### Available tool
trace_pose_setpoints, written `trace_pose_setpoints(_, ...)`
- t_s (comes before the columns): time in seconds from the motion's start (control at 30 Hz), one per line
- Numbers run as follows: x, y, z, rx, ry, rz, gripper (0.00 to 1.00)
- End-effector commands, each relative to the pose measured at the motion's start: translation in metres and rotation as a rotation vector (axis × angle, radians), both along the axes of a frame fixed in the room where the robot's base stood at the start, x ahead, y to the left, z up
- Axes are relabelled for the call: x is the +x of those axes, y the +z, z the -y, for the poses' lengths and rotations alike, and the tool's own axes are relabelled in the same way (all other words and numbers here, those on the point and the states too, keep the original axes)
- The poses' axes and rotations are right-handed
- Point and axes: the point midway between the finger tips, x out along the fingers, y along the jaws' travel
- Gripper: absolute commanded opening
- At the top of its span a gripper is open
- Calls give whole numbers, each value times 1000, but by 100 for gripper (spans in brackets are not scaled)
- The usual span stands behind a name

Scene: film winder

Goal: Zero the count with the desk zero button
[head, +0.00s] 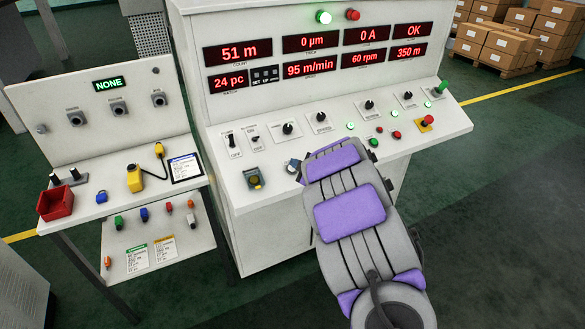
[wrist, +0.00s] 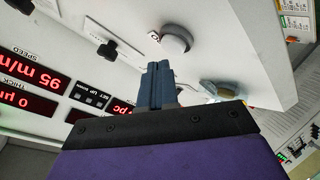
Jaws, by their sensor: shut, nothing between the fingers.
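The red count display (head: 238,53) on the console reads 51 m. A round grey-white button (wrist: 177,40) with a partly readable label beside it stands out from the desk in the wrist view. It looks like the zero button, but I cannot read the whole label. My gripper (wrist: 158,70) is shut and empty, its blue-grey fingertips just short of this button in the picture; I see no clear contact. In the head view my gripper (head: 293,166) is over the left part of the sloping desk, and my arm hides part of the desk there.
A dark square fitting with a yellowish part (head: 254,178) sits left of my gripper; rotary knobs (head: 288,128) lie behind it. A red emergency button (head: 427,120) is at the desk's right. A side bench (head: 90,215) with a red bin (head: 55,203) stands left.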

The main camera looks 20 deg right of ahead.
Motion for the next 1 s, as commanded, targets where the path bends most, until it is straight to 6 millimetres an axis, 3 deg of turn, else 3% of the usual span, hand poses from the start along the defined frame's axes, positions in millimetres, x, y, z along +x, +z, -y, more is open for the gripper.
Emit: trace_pose_setpoints(1.0,3,-6,-1,0,1,-1,0)
